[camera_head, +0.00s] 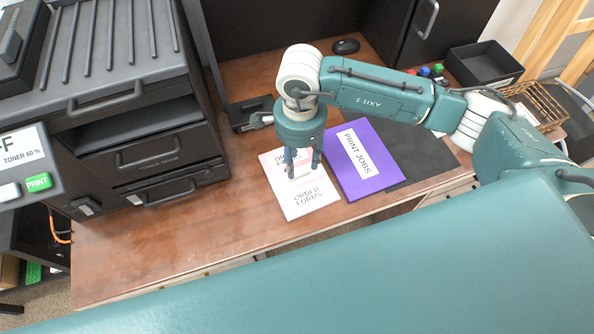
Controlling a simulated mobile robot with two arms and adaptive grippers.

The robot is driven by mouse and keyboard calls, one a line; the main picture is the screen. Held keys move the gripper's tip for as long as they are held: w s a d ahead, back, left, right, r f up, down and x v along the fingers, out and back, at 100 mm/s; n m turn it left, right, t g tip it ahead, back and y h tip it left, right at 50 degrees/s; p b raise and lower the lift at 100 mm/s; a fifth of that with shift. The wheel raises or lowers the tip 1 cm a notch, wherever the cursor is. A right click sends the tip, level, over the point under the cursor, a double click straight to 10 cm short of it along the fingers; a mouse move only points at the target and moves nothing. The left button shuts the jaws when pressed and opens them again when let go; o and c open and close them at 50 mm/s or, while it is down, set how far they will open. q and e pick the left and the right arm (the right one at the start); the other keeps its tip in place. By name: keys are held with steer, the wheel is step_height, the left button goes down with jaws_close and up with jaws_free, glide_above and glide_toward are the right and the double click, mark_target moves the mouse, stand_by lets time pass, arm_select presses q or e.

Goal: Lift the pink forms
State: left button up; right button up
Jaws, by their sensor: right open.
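The pink forms (307,199) are a pale pink sheet or thin stack with upside-down lettering, lying flat on the wooden desk. My right gripper (303,170) points down over their upper part with its fingers apart. The fingers hide some of the lettering, and I cannot tell whether the tips touch the paper. Nothing shows held between them. My left gripper is not in view.
A purple folder labelled PRINT JOBS (383,155) lies right beside the forms, partly on a dark mat (425,160). A large dark printer (140,130) stands at left. The desk's left front is clear.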

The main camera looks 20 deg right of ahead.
mark_target(299, 173)
steer(key=shift+f, duration=0.5)
steer(key=shift+w+f, duration=0.1)
steer(key=shift+f, duration=0.2)
step_height(299, 173, down, 4)
steer(key=shift+w+f+p, duration=0.1)
steer(key=shift+f+p, duration=0.1)
steer(key=shift+p, duration=0.75)
steer(key=shift+f, duration=0.3)
steer(key=shift+w+f, duration=0.1)
steer(key=shift+c, duration=0.5)
steer(key=c, duration=0.4)
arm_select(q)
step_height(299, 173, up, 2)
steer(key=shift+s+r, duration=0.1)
arm_select(e)
jaws_close()
